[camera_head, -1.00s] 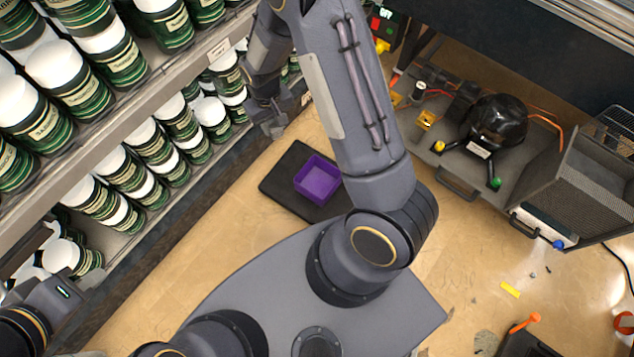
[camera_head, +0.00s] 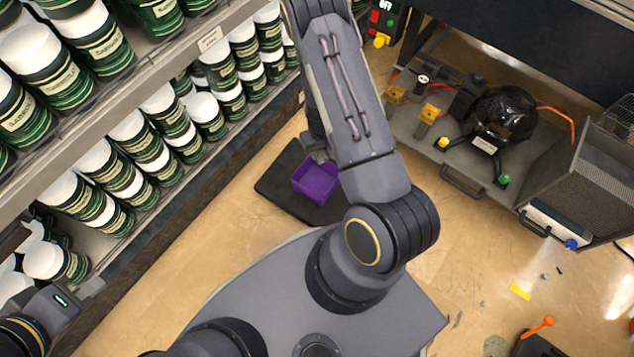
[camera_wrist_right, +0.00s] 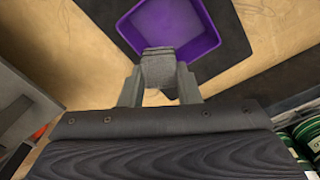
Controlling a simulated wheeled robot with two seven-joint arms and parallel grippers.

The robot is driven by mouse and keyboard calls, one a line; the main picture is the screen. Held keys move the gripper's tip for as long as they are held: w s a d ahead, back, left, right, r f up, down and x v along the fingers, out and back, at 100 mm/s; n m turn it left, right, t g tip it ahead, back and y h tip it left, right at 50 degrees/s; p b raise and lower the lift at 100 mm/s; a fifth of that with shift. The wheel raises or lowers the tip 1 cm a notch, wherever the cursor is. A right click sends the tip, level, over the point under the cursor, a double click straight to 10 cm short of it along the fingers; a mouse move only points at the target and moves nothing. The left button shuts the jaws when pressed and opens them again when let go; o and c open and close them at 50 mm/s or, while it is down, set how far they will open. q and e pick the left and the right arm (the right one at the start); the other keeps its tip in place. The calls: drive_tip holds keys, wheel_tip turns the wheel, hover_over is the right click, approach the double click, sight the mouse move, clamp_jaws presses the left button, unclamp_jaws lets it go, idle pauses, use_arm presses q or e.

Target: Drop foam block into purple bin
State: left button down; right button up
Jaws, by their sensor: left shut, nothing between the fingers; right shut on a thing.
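The purple bin (camera_head: 315,180) sits on a dark mat on the floor, left of my right forearm in the head view. It also shows at the top of the wrist view (camera_wrist_right: 208,45), open side up. My right gripper (camera_wrist_right: 159,88) is shut on a grey foam block (camera_wrist_right: 158,66), which overlaps the bin in the wrist view. In the head view my right gripper (camera_head: 316,143) is at the bin's far edge, partly hidden by my arm, and the block cannot be made out. My left gripper (camera_head: 88,287) is shut and empty at the lower left, near the shelf.
The dark mat (camera_head: 277,190) lies around the bin. Shelves of green-and-white cans (camera_head: 135,180) line the left. A grey bench with a black dome (camera_head: 505,115) and mesh guard (camera_head: 598,185) stands at right. An orange-handled object (camera_head: 540,328) lies lower right. Bare floor lies between.

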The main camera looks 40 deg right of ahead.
drive_tip(key=shift+f+b, duration=1.25)
drive_tip(key=shift+f, duration=0.75)
drive_tip(key=o, duration=1)
drive_tip(key=shift+r, duration=0.1)
wheel_tip(320, 180, up, 7)
drive_tip(key=p, duration=0.3)
drive_tip(key=shift+p, duration=0.35)
drive_tip(key=shift+r, duration=0.35)
